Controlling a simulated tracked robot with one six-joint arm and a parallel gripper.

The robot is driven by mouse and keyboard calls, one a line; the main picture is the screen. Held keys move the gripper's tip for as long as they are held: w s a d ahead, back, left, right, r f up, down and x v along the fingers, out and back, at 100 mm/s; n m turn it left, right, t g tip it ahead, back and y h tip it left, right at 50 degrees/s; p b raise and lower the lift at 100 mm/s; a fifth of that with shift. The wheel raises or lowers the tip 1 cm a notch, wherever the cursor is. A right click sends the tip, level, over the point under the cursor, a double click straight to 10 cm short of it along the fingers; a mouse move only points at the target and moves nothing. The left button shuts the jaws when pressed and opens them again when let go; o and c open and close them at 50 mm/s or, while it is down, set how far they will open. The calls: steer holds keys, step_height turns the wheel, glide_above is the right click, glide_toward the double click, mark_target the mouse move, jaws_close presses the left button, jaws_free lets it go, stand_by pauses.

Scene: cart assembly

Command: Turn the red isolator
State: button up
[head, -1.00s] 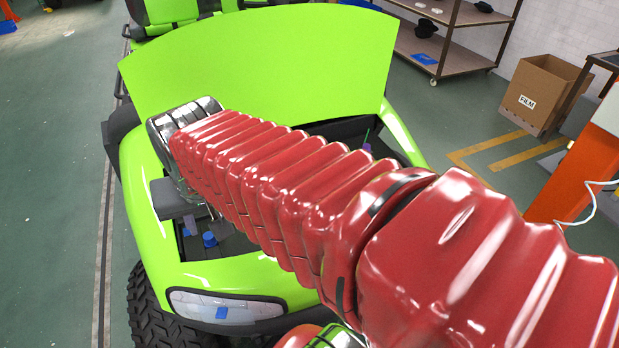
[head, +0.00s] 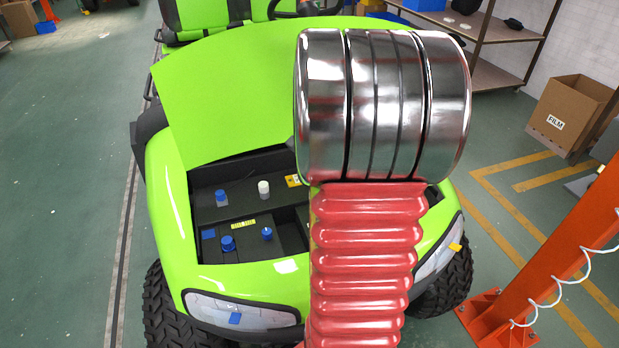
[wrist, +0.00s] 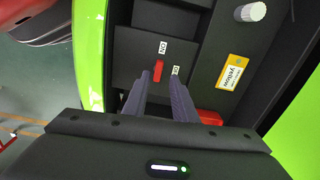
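The red isolator (wrist: 159,71) is a small red handle on a dark panel in the wrist view, with two small white labels (wrist: 165,48) beside it. My gripper (wrist: 160,77) is open, with its two grey fingers apart. In that picture the handle appears between the fingertips; I cannot tell whether the fingers are down around it or still above it, and no contact shows. In the head view my red and silver arm hides the gripper and the isolator.
The green cart (head: 172,200) has its hood raised over an open bay. Blue knobs (head: 227,243) and a white cap (head: 263,187) stand in the bay. The wrist view shows a yellow label (wrist: 232,71), a white knob (wrist: 250,12) and a red part (wrist: 209,117) beside the right finger.

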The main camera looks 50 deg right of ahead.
steer(key=shift+s+d+f+m, duration=0.35)
steer(key=shift+d+f+m, duration=0.05)
steer(key=shift+d, duration=0.25)
steer(key=shift+f, duration=0.1)
